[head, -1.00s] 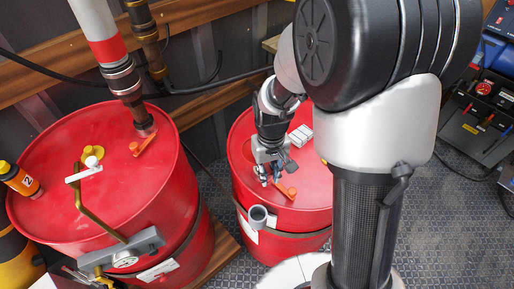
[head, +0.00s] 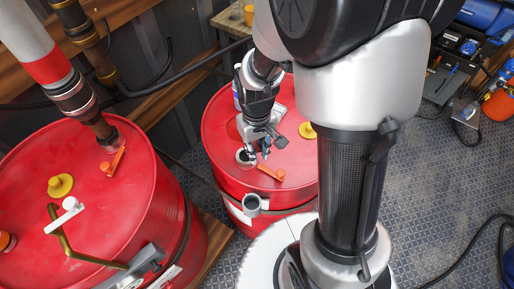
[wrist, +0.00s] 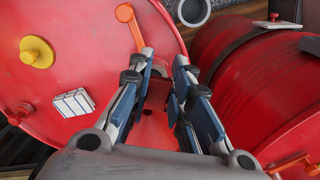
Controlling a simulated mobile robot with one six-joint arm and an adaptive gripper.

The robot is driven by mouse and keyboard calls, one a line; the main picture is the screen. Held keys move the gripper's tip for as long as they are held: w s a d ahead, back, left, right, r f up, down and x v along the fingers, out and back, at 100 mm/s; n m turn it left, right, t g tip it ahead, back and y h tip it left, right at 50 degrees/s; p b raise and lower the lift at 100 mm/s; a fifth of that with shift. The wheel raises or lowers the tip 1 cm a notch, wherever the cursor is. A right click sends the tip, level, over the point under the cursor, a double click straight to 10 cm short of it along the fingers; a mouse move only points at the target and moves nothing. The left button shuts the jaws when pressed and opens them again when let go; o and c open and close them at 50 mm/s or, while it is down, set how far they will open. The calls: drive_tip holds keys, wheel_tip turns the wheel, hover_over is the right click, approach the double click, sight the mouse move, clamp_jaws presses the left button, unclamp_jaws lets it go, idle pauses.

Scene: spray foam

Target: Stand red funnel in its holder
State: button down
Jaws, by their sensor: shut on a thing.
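My gripper (wrist: 164,60) points down over the top of the right-hand red drum (head: 222,108). In the wrist view its two blue-padded fingers are shut on the red funnel (wrist: 156,118), a smooth red piece between them. It is hard to tell from the red drum behind it, and its tilt is unclear. In the head view my gripper (head: 258,148) hangs near the drum's front rim. The grey ring holder (head: 252,204) sticks out from the drum's side below and looks empty. It also shows in the wrist view (wrist: 205,10), apart from the fingertips.
An orange lever (head: 270,173) and a yellow cap (head: 307,130) sit on the same drum top. A white block (wrist: 74,103) lies there too. A second red drum (head: 95,215) with a brass pipe stands at the left.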

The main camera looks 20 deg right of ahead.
drive_tip(key=shift+f+b, duration=1.8)
drive_tip(key=shift+f, duration=0.75)
drive_tip(key=shift+f+b, duration=2.8)
drive_tip(key=shift+f, duration=0.85)
drive_tip(key=c, duration=1.4)
unclamp_jaws()
wheel_tip(320, 180, up, 12)
drive_tip(key=shift+r, duration=0.1)
drive_tip(key=s+r+m+t, duration=0.1)
drive_tip(key=s+r+t, duration=0.3)
drive_tip(key=s+r, duration=0.7)
drive_tip(key=shift+s+a+r+t, duration=0.25)
drive_tip(key=shift+s+a, duration=0.2)
drive_tip(key=shift+s, duration=0.6)
